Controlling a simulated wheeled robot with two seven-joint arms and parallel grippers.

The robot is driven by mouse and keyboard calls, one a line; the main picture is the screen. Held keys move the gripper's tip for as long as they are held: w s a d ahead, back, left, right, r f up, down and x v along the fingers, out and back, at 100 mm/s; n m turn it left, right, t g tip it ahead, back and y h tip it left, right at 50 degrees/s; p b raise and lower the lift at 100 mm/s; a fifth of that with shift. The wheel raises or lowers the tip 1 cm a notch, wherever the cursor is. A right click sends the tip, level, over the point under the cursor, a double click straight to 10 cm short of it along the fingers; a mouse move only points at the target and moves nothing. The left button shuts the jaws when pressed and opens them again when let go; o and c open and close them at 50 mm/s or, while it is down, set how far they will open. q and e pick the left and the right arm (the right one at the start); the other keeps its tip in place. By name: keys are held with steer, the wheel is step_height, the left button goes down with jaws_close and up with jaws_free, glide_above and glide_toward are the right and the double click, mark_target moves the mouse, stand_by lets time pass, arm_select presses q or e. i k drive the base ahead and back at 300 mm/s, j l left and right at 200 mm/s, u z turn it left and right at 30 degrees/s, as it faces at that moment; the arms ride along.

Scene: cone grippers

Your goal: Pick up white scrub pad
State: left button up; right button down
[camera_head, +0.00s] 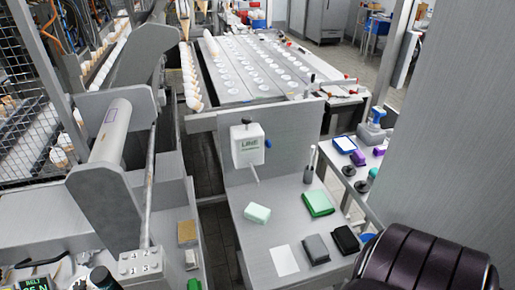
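A flat white rectangle (285,260), which looks like the white scrub pad, lies at the front of the grey worktop (237,197). A grey pad (316,248) and a black pad (345,240) lie to its right. A green pad (318,203) lies farther back, and a pale block with a mint-green side (257,213) lies behind the white rectangle. Nothing visible covers or touches the white rectangle. Neither of my grippers can be made out in the head view.
A white dispenser (248,145) with a downward spout hangs on the panel behind the worktop. A dark brush holder (308,174) stands at the back right. A dark ribbed shape (425,265) fills the bottom right. Large grey machinery (110,140) stands at left.

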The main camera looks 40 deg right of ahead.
mark_target(260, 214)
steer(key=z, duration=1.4)
